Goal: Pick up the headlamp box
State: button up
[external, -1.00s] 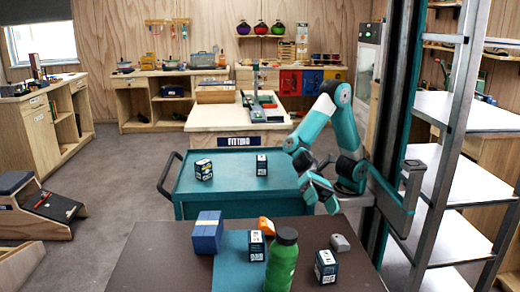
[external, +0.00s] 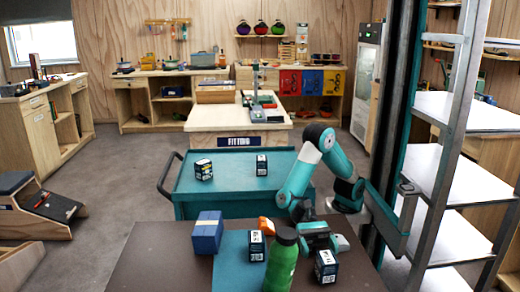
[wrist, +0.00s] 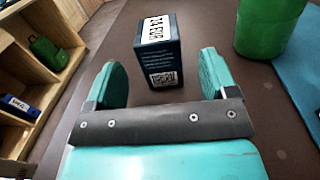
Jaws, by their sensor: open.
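A dark navy box with a white printed top and a square code on its side stands upright on the brown tabletop, and I take it as the headlamp box (external: 326,267); its name is not readable. In the wrist view the box (wrist: 162,55) stands just ahead of my gripper (wrist: 163,72), between the lines of the two teal fingers. The fingers are open and apart, with a gap on each side of the box. In the external view my gripper (external: 318,240) is low over the table, just behind the box.
A green bottle (external: 282,262) stands left of the box. A similar dark box (external: 256,246), a blue box (external: 207,232) and an orange item (external: 266,226) are farther left. Two more dark boxes (external: 203,170) (external: 262,165) stand on the teal cart (external: 232,182).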

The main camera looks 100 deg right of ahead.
aim_at(327, 263)
jog(key=a, duration=0.6)
jog(key=shift+s, duration=0.25)
jog(key=shift+c, duration=0.4)
jog(key=c, duration=1)
